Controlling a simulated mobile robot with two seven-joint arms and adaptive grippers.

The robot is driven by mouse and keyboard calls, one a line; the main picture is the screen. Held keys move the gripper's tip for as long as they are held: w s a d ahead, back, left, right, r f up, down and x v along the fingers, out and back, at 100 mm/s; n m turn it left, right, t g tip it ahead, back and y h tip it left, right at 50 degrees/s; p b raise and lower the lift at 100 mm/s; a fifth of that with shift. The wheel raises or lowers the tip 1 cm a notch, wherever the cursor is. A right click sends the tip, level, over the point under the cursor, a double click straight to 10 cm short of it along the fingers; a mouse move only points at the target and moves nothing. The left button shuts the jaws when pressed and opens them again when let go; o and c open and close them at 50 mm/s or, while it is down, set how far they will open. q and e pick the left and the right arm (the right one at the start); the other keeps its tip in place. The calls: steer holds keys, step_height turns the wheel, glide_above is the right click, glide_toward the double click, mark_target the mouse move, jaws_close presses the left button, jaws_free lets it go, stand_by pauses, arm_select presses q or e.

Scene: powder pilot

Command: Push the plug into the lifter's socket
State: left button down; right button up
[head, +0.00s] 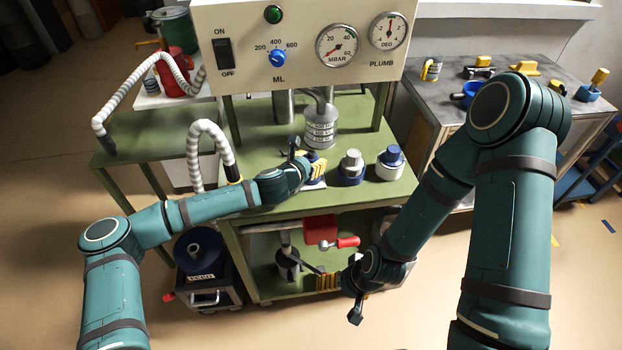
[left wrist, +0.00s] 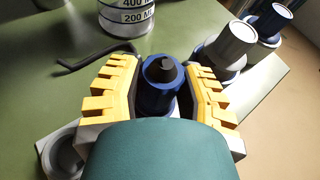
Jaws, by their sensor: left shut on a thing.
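My left gripper (head: 316,165) is over the front of the green bench. In the left wrist view its yellow fingers (left wrist: 163,80) are shut around a blue round piece (left wrist: 160,98) with a black top. This piece stands upright between them; its lower part is hidden. My right gripper (head: 328,282) is low, in front of the bench's lower shelf. Its fingers are too small to tell whether they are open or shut. Near it are a red unit (head: 320,230) and a red-handled crank (head: 346,242). I cannot make out for certain which things are the plug, the lifter and its socket.
Two blue-and-pale capped pieces (head: 352,168) (head: 390,162) stand right of my left gripper. A control panel (head: 300,40) overhangs the bench. A striped hose (head: 196,150) rises at left. A black bent rod (left wrist: 92,60) lies on the green top.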

arm_select(q)
steer(key=shift+f+b, duration=0.3)
steer(key=shift+f, duration=0.3)
steer(key=c, duration=0.6)
jaws_free()
steer(key=shift+o, duration=0.2)
steer(key=shift+s+a+r, duration=0.1)
steer(key=shift+r, duration=0.05)
